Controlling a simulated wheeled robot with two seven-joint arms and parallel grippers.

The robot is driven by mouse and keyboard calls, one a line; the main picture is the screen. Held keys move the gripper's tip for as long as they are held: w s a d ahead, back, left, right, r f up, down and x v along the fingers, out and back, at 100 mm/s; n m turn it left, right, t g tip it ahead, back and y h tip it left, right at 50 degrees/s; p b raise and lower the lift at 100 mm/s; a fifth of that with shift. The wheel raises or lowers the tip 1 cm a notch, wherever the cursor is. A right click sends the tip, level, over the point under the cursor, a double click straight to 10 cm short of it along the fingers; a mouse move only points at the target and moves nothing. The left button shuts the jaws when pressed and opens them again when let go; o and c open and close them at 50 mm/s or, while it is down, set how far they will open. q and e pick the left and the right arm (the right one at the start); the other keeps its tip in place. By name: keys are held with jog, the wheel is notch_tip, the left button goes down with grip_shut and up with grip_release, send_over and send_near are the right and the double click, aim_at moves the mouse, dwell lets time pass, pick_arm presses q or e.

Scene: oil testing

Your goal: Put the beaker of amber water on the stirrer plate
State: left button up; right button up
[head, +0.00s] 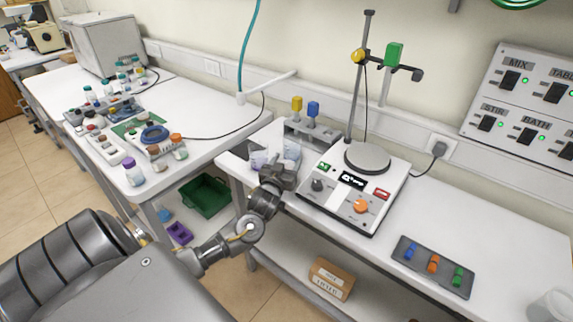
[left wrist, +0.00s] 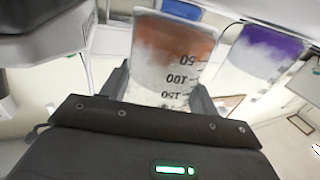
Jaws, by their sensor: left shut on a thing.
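The beaker of amber water (left wrist: 170,62) fills the middle of the left wrist view. It is clear glass with volume marks, and the brown-amber liquid shows at the picture's top. My left gripper (left wrist: 158,92) is shut on it, one finger at each side. In the head view my left gripper (head: 280,176) is at the table's left part, in front of the beakers, and I cannot make out the amber one there. The stirrer plate (head: 367,157) is a bare grey disc on a white box with knobs, right of the gripper. My right gripper is not in view.
A purple-tinted beaker (left wrist: 262,52) stands close beside the held one; it also shows in the head view (head: 259,159). A pale bluish beaker (head: 292,149) stands behind the gripper. A metal stand (head: 356,90) rises behind the plate. A dark tray (head: 433,267) lies at right.

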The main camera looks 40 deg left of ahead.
pick_arm(q)
jog(key=shift+f+p, duration=0.2)
jog(key=shift+p, duration=0.3)
jog(key=shift+f, duration=0.3)
jog(key=shift+s+f, duration=0.1)
jog(key=shift+f, duration=0.15)
jog(key=o, duration=0.7)
jog(key=shift+f, duration=0.15)
jog(key=o, duration=0.4)
jog(key=shift+o, duration=0.2)
